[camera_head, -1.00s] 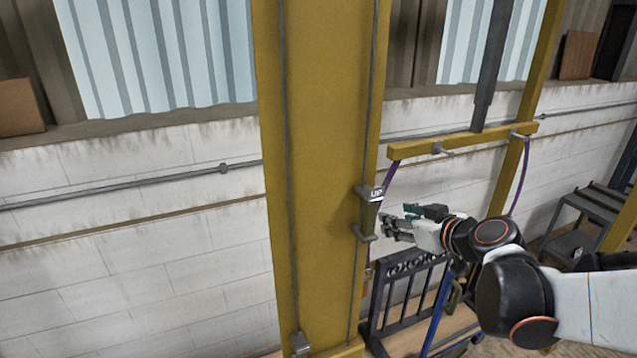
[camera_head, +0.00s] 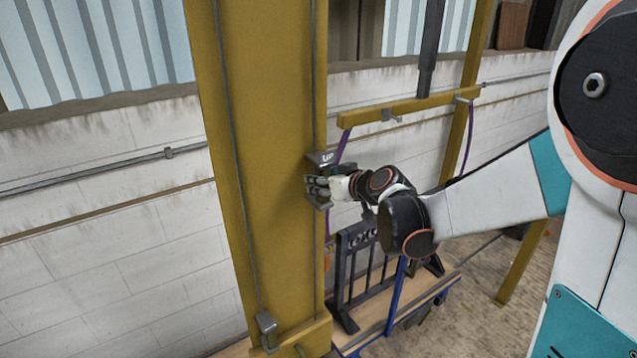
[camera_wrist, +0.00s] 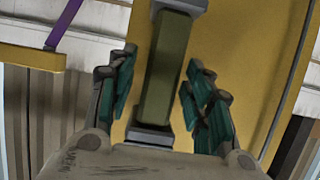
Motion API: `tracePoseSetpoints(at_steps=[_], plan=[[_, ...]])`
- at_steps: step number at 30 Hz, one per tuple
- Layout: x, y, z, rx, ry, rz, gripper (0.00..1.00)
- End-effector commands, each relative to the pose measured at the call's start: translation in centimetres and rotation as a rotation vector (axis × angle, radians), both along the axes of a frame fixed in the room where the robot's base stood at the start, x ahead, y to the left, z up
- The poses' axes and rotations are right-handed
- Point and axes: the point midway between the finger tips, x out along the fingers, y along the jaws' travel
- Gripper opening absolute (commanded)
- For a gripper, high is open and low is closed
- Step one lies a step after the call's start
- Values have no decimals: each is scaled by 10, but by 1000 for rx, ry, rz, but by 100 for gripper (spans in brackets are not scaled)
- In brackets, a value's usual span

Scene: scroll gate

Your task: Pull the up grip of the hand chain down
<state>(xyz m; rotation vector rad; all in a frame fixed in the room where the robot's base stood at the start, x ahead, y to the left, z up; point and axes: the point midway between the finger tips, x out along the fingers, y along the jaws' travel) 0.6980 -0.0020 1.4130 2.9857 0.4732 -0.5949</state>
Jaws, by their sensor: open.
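The up grip is an olive-green bar between two grey end blocks, on a chain running down the face of a yellow post (camera_head: 265,150). In the head view its grey top block (camera_head: 322,158) bears the label "UP", and my gripper (camera_head: 318,187) covers most of the green bar. In the wrist view the green bar (camera_wrist: 166,75) stands between the two teal-padded fingers of my gripper (camera_wrist: 163,95). The fingers are open on either side of the bar, with a visible gap to each. A second grey block (camera_head: 266,325) sits low on another chain, at the left of the post.
A yellow crossbeam (camera_head: 410,106) with purple straps hangs right of the post. Below it a dark barred frame (camera_head: 362,275) stands on a wooden-topped cart (camera_head: 400,308). A white block wall (camera_head: 110,240) with a pipe lies behind.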

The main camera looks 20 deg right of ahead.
Motion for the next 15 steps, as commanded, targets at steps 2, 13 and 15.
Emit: tracePoseSetpoints(at_steps=[2,13,15], plan=[[4,2,-2,-1,0,0,47],[6,2,-3,-1,0,0,38],[6,2,-3,-1,0,0,22]])
